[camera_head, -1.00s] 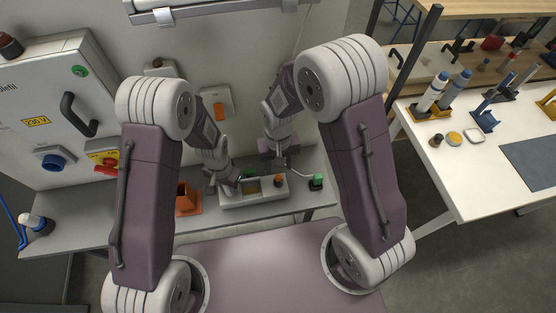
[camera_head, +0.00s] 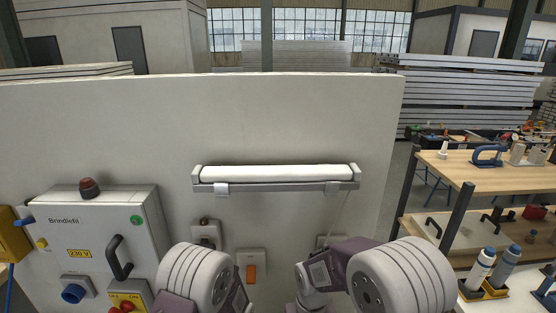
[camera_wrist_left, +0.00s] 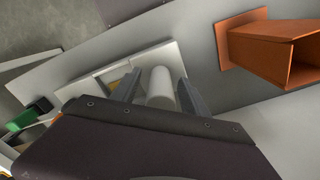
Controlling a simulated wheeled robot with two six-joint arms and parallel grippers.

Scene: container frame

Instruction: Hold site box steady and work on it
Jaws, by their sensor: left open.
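The site box (camera_wrist_left: 112,72), pale grey with a lighter top, shows in the left wrist view on the grey shelf, partly hidden by my gripper. My left gripper (camera_wrist_left: 159,80) is open over it, with a dark finger on each side of a short whitish cylinder. I cannot tell whether the fingers touch the cylinder or the box. A green-topped part (camera_wrist_left: 36,110) lies beyond the box at the left. The head view is tilted up and shows only my arm links, so the box and both gripper tips are outside it. My right gripper is not in view.
A wooden workbench (camera_head: 490,172) stands at the right.

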